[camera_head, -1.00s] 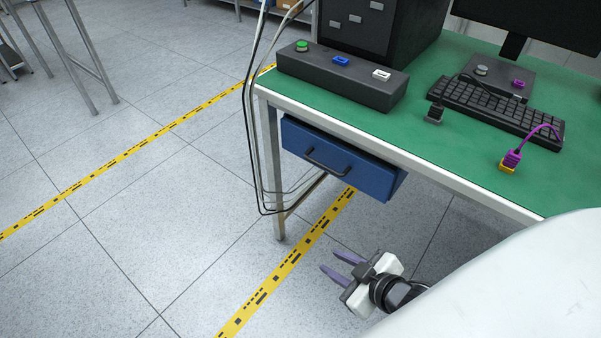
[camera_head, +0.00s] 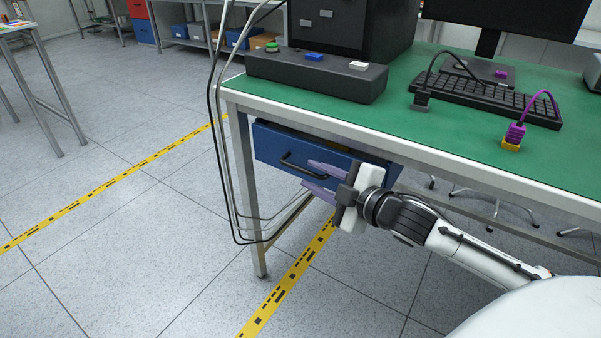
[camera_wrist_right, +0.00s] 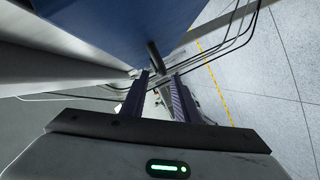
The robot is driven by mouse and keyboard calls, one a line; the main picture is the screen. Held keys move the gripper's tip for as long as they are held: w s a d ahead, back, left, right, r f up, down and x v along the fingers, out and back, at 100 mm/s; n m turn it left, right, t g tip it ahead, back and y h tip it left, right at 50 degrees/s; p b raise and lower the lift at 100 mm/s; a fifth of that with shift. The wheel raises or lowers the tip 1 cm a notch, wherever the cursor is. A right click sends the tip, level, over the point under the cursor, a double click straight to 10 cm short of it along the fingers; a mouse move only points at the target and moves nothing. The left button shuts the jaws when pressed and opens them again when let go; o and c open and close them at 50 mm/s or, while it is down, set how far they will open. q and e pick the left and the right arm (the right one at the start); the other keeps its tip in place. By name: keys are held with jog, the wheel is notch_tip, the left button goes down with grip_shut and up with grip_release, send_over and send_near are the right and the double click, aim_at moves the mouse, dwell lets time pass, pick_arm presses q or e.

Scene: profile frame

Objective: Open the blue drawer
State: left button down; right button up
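The blue drawer (camera_head: 268,145) hangs under the front edge of the green-topped table, and its dark bar handle (camera_head: 289,162) is on its front. I cannot tell whether it is fully shut. My right gripper (camera_head: 307,175) is open, with its two purple fingers pointing left in front of the drawer, near the handle. In the right wrist view the drawer (camera_wrist_right: 115,28) fills the top. The handle (camera_wrist_right: 155,56) lies just ahead of the gap between the fingertips (camera_wrist_right: 160,76), and I see no clear contact. My left gripper is not in view.
The table edge (camera_head: 400,160) runs just above my right gripper. Black and grey cables (camera_head: 216,130) hang by the table's left leg (camera_head: 248,190). A button box (camera_head: 315,75), a keyboard (camera_head: 490,98) and a purple plug (camera_head: 514,133) sit on top.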

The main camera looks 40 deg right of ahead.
aim_at(305, 171)
jog(key=shift+b+x, duration=0.45)
jog(key=shift+x, duration=2.4)
jog(key=shift+s, duration=0.1)
grip_shut()
